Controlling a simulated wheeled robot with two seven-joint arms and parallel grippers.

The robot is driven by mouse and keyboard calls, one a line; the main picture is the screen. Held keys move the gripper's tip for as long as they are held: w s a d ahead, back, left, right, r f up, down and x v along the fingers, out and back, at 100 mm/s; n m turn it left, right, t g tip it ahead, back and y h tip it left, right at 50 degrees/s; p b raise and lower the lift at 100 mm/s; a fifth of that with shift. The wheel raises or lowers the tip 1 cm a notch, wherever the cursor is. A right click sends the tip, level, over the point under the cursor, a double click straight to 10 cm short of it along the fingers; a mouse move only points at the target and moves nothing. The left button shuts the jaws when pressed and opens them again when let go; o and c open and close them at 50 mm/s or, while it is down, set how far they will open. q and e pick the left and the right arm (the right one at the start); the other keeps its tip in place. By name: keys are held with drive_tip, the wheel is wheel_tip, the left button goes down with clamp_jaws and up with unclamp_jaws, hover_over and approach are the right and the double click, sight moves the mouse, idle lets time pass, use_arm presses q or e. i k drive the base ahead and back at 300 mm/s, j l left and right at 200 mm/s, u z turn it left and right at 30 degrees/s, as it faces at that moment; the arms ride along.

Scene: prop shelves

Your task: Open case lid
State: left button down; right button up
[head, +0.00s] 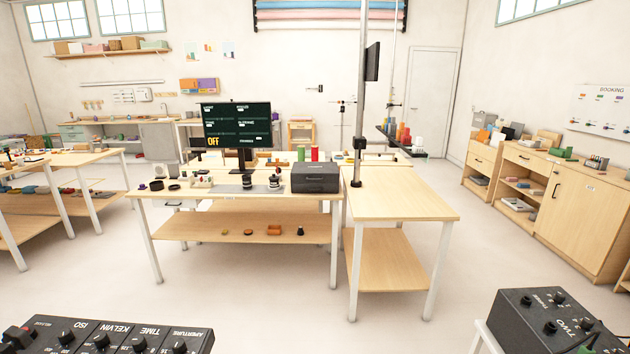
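A dark grey case (315,178) sits on the right end of the wooden table in the middle of the head view. Its lid looks shut. Its front faces me, and a small latch or label on it is too small to make out. Neither of my grippers shows in the head view.
A monitor (237,127) reading OFF stands on the same table (205,190), with small camera parts left of the case. A side table (405,203) with a tall pole adjoins on the right. Black control boxes (105,338) (550,318) fill the near corners. Floor between is clear.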

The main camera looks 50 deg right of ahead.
sight(301, 172)
drive_tip(key=z, duration=1.55)
drive_tip(key=i+l, duration=0.1)
drive_tip(key=i, duration=0.25)
